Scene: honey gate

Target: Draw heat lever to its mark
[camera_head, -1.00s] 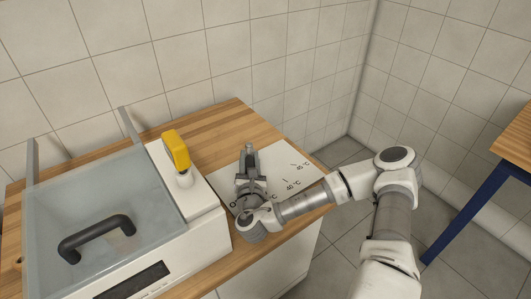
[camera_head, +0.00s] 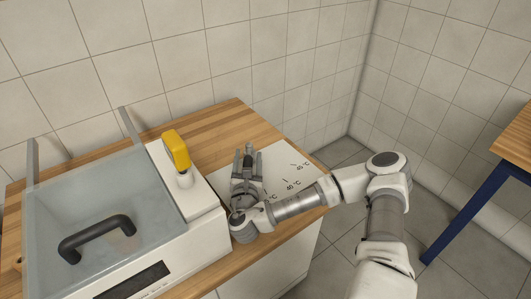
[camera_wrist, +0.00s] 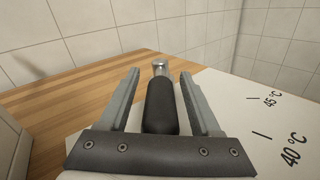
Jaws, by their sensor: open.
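The heat lever shows in the wrist view as a dark upright grip (camera_wrist: 161,105) with a shiny metal end (camera_wrist: 160,68). My gripper (camera_wrist: 160,85) is open, with one finger on each side of the lever and a visible gap at both sides. In the head view my gripper (camera_head: 247,165) is over the white scale plate (camera_head: 280,160), and the dark lever tip (camera_head: 248,150) shows between its fingers. The plate carries temperature marks; 40 °C (camera_wrist: 292,150) and 45 °C (camera_wrist: 271,98) are readable at the right. The lever's base is hidden.
A white appliance with a clear lid and black handle (camera_head: 97,238) stands left of the plate. The wooden worktop (camera_head: 225,125) is clear behind. Tiled walls stand behind and right; a blue-legged table (camera_head: 468,205) is far right.

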